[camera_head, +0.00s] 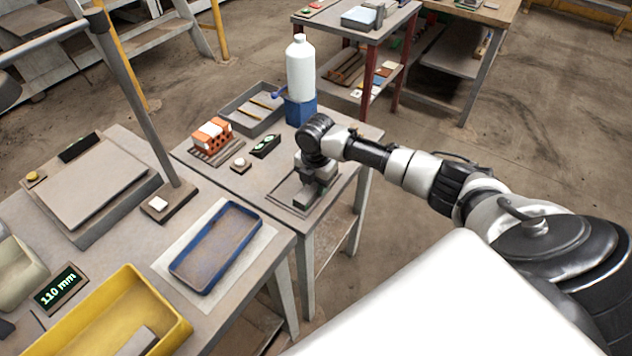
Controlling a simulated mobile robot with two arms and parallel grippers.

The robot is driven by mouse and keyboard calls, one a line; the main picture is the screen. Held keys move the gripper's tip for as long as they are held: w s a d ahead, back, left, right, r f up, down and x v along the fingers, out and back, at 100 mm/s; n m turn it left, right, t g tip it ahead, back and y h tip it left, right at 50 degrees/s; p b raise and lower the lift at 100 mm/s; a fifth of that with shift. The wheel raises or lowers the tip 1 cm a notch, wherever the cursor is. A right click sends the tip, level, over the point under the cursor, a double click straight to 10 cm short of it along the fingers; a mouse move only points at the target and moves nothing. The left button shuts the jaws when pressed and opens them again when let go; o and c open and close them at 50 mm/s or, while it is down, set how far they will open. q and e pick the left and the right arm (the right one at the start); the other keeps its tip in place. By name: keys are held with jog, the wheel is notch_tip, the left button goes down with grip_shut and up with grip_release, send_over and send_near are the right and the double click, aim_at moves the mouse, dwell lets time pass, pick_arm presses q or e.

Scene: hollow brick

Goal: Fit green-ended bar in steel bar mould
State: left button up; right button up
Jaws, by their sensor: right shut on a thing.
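The steel bar mould (283,195) lies flat at the front right of the small table, as a low grey frame. My right gripper (304,196) points down over it and is shut on the green-ended bar (301,200). The bar is small here and mostly hidden by the gripper, with a dark greenish part showing low, at or just above the mould. I cannot tell whether the bar is seated or touches the mould's walls. My left gripper is out of view.
Orange hollow bricks (212,133), a grey tray (251,108) and a white bottle (300,68) in a blue holder stand behind on the small table. A blue tray (176,266) and yellow bin (183,327) are on the nearer bench. A dark block (265,146) is close by.

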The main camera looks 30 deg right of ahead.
jog(key=shift+s+a+f, duration=0.15)
jog(key=shift+s+f, duration=0.2)
jog(key=shift+f, duration=0.15)
dwell(0.4)
dwell(0.4)
jog(key=shift+r+p, duration=0.1)
jog(key=shift+p, duration=0.3)
jog(key=shift+w+r+p, duration=0.15)
jog(key=shift+r+p, duration=0.1)
jog(key=shift+p, duration=0.25)
jog(key=shift+r, duration=0.1)
dwell(0.4)
jog(key=shift+p, duration=0.35)
jog(key=shift+w, duration=0.1)
